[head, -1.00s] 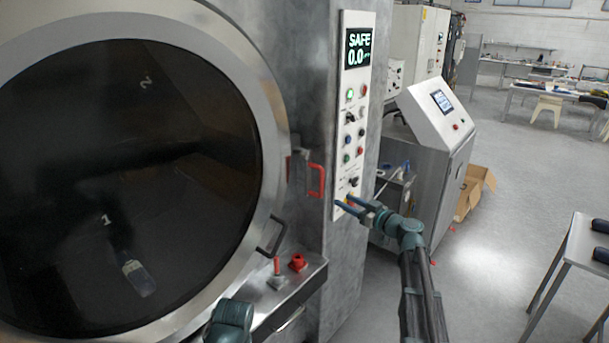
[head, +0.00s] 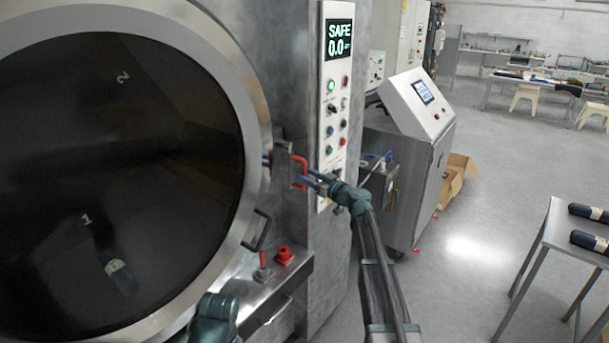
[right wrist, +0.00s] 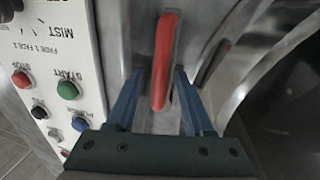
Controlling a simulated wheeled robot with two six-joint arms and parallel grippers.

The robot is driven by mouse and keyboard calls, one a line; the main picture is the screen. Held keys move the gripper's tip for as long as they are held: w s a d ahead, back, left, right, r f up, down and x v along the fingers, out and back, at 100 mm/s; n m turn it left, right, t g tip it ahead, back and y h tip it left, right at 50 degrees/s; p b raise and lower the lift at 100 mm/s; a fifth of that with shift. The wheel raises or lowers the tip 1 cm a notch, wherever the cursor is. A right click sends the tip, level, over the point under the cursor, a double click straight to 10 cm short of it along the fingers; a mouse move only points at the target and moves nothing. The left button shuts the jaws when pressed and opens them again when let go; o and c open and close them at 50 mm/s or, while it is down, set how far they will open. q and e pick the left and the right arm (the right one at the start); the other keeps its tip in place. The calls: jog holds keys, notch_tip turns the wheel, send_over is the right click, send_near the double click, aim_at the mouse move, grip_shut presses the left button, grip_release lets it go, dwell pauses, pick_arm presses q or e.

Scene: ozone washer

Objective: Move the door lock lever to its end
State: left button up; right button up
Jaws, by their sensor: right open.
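The door lock lever is a red handle (head: 301,171) on a grey metal block beside the round door (head: 262,110), left of the button panel. In the right wrist view the red lever (right wrist: 165,58) stands between the two blue fingers. My right gripper (head: 304,177) is open, with one finger on each side of the lever; its fingers also show in the right wrist view (right wrist: 159,75). A gap is visible beside the lever, and I cannot tell whether either finger touches it. A teal part of my left arm shows at the bottom, but its fingers are not visible.
The button panel (head: 334,110) with a SAFE display is close right of the lever. A dark door handle (head: 258,232) and a ledge (head: 290,268) with small red fittings are below. Open floor lies to the right, with a grey console (head: 415,130) behind.

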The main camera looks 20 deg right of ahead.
jog(key=shift+x, duration=0.85)
grip_shut()
dwell(0.9)
